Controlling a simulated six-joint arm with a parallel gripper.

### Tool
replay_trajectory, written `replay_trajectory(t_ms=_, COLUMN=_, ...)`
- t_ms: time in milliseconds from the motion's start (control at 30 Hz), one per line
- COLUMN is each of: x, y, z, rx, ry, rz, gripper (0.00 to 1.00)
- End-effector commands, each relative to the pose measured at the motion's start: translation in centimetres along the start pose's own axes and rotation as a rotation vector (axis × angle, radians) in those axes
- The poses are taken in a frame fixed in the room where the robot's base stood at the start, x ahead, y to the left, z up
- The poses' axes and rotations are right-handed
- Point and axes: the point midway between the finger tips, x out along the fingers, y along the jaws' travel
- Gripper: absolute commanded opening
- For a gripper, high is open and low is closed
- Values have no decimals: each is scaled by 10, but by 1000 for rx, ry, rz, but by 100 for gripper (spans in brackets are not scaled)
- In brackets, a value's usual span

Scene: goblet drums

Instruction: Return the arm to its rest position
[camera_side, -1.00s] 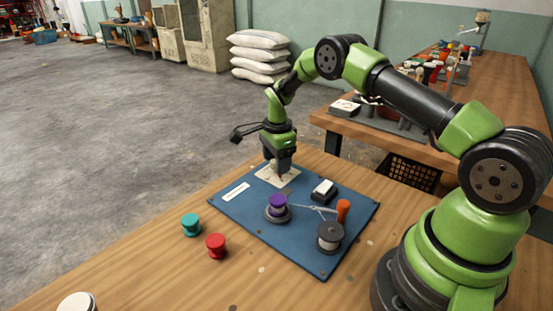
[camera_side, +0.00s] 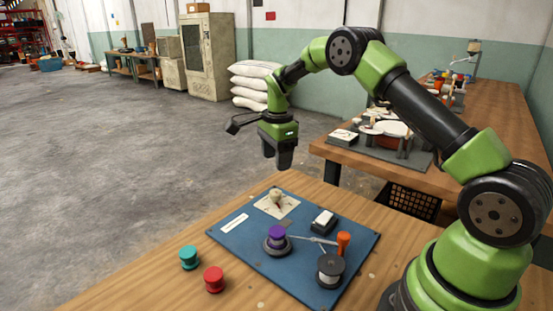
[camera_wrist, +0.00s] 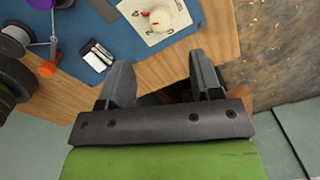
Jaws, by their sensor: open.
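My gripper (camera_side: 279,160) hangs in the air above the far edge of the table, clear of the blue mat, with nothing between its fingers. In the wrist view its two fingers (camera_wrist: 160,82) stand apart. A cream goblet drum (camera_side: 276,196) stands on the white printed card (camera_side: 288,207) at the mat's far corner; it also shows in the wrist view (camera_wrist: 160,18). A purple goblet drum (camera_side: 277,233) sits on a dark round base (camera_side: 276,250) near the mat's middle. A teal drum (camera_side: 188,257) and a red drum (camera_side: 214,278) stand on the wood to the left.
The blue mat (camera_side: 250,258) also holds a black-and-white block (camera_side: 324,220), an orange-handled tool (camera_side: 343,242) and a spool (camera_side: 330,268). A second bench (camera_side: 500,100) with trays stands behind. Open air surrounds my gripper.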

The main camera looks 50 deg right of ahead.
Motion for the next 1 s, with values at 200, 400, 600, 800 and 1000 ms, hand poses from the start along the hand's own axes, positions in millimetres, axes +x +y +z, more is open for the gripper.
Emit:
replay_trajectory(t_ms=200, x=-22, y=4, z=6, rx=-64, ry=-10, rz=-28, gripper=59)
replay_trajectory(t_ms=400, x=-98, y=36, z=27, rx=-342, ry=-43, rz=-137, gripper=59)
replay_trajectory(t_ms=600, x=-165, y=97, z=43, rx=-674, ry=-54, rz=-274, gripper=59)
replay_trajectory(t_ms=800, x=-202, y=171, z=47, rx=-997, ry=-35, rz=-422, gripper=59)
replay_trajectory(t_ms=1000, x=-209, y=241, z=44, rx=-1294, ry=15, rz=-569, gripper=59)
